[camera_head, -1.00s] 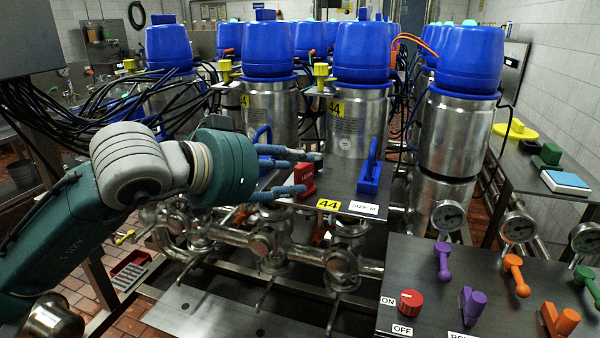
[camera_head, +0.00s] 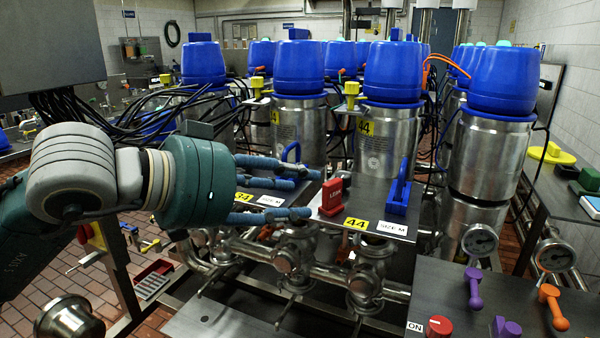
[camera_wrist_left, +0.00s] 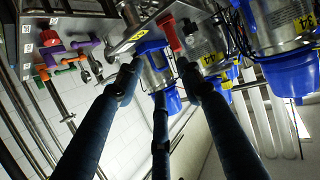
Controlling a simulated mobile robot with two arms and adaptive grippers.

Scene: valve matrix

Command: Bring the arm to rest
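My left arm comes in from the left, and its three-fingered gripper (camera_head: 306,194) points right over the metal bench. The blue fingers are spread and hold nothing. The fingertips are just left of a red block-like handle (camera_head: 331,198) in the picture; I cannot tell the depth gap. In the left wrist view, my fingers (camera_wrist_left: 155,75) are apart with nothing between them. The red handle (camera_wrist_left: 168,33) shows there beyond the fingers. My right gripper is in neither view.
A blue handle (camera_head: 400,190) stands right of the red one, by a yellow 44 tag (camera_head: 355,223). Steel tanks with blue lids (camera_head: 392,72) stand behind. A control panel (camera_head: 450,285) with a red knob (camera_head: 438,326) and coloured levers is at lower right. Pipes run below the bench.

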